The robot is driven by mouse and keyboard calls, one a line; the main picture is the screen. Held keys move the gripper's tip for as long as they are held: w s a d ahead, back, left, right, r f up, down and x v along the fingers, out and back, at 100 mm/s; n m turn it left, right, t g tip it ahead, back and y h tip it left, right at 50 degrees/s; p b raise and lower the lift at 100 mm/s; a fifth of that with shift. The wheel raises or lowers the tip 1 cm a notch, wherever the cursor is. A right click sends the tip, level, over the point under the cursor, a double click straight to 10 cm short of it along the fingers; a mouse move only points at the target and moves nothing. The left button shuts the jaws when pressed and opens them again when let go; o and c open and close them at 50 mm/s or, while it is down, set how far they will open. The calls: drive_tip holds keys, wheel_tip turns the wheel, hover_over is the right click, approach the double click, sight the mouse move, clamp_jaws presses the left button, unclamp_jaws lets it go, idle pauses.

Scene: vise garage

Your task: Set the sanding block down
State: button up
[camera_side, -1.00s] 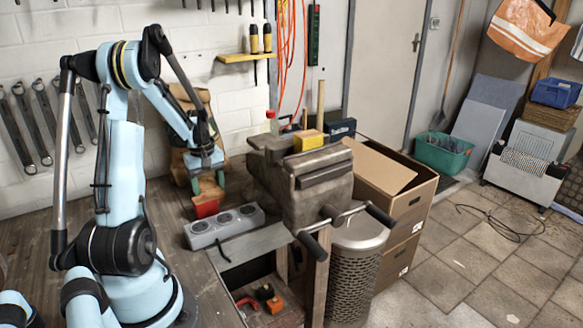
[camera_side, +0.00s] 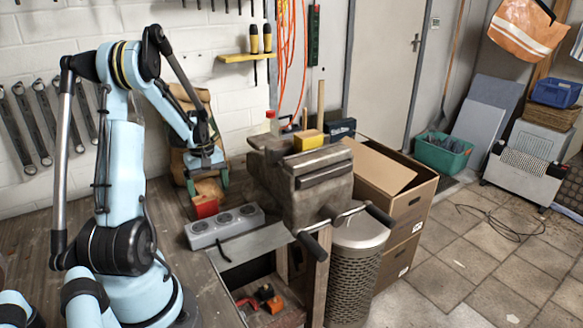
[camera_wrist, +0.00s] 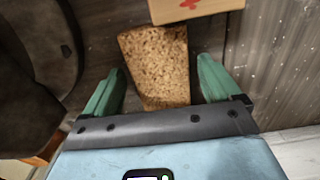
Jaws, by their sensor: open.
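The sanding block is a speckled brown, cork-like block (camera_wrist: 158,66) in the wrist view. It lies between my two green fingers, with a gap on each side. My gripper (camera_wrist: 160,88) is open around it. In the side view my gripper (camera_side: 207,182) is low over the workbench, left of the vise, and the brown block (camera_side: 208,188) shows between its fingers. The block appears to rest on the bench, but its underside is hidden.
A red-sided box (camera_side: 205,207) stands just in front of the block; its tan top with a red cross (camera_wrist: 195,8) shows in the wrist view. A grey power strip (camera_side: 225,226) and the vise (camera_side: 305,190) are to the right. Bench space (camera_side: 170,205) is free at left.

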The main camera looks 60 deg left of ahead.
sight(208, 189)
wheel_tip(208, 189, up, 12)
idle(0.5)
drive_tip(key=shift+f, duration=0.15)
wheel_tip(208, 189, down, 12)
drive_tip(key=shift+f, duration=0.1)
drive_tip(key=shift+r, duration=0.85)
drive_tip(key=shift+f, duration=0.15)
